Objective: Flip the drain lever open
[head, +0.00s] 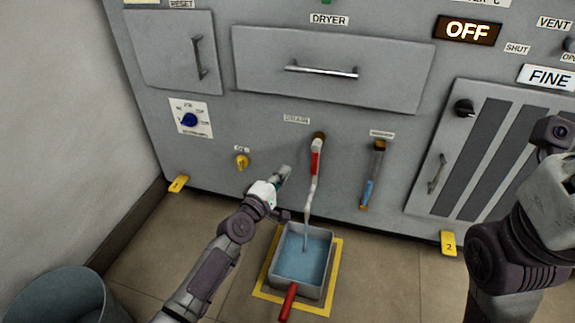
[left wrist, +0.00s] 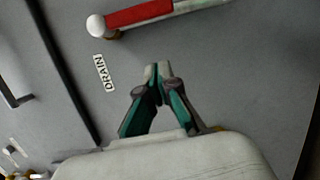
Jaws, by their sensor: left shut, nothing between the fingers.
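The drain lever (head: 316,162), with a red grip, hangs straight down from a brass fitting under the DRAIN label (head: 297,119). A pale stream of water (head: 307,210) runs below it into a grey tray (head: 327,272). In the left wrist view the red lever (left wrist: 140,14) lies across the top, with a white rounded end at the left. My left gripper (head: 286,170) is shut and empty, left of the lever and apart from it. Its closed fingertips (left wrist: 157,70) point toward the panel below the lever in the wrist view. My right gripper is out of view.
The tray holds water and has a red handle (head: 288,302); it stands on a yellow floor square. A yellow knob (head: 242,162) is left of my gripper, and a sight tube (head: 373,172) is right of the lever. A bin (head: 55,300) stands lower left.

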